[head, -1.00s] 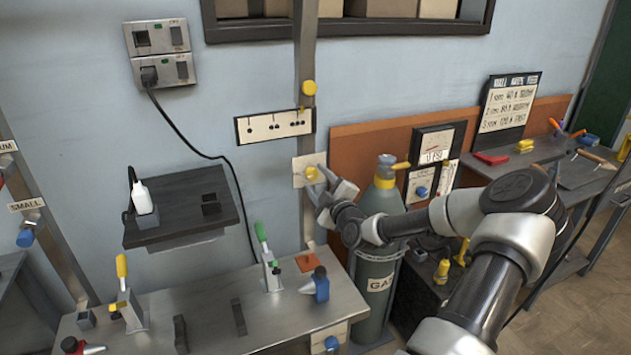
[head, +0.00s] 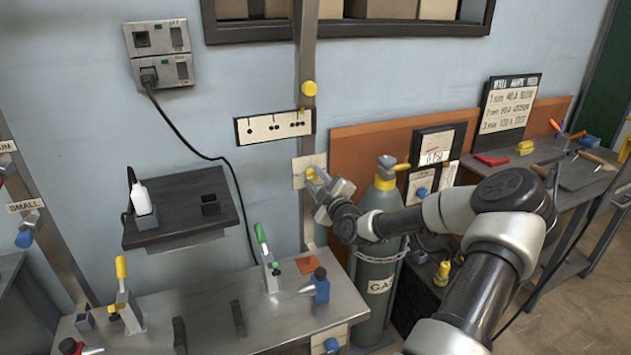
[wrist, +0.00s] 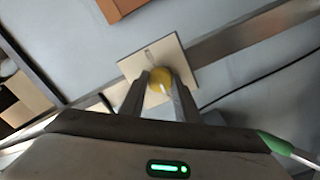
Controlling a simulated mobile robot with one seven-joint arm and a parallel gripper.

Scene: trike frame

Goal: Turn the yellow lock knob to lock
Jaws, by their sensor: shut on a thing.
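The yellow lock knob (wrist: 159,82) sits on a pale square plate (wrist: 150,58) fixed to the upright metal post. In the head view the knob (head: 312,173) shows at the upper left of my gripper (head: 318,183), on the plate (head: 297,172). My gripper (wrist: 160,90) is shut on the knob, with one finger on each side of it. A light pointer line shows on the knob's face. A small dark mark shows on the plate beyond the knob in the wrist view. The fingers hide the near part of the plate.
A grey-green gas cylinder (head: 378,235) stands just below my forearm. The workbench (head: 265,320) below carries several clamps. A dark wall shelf (head: 180,225) is to the left.

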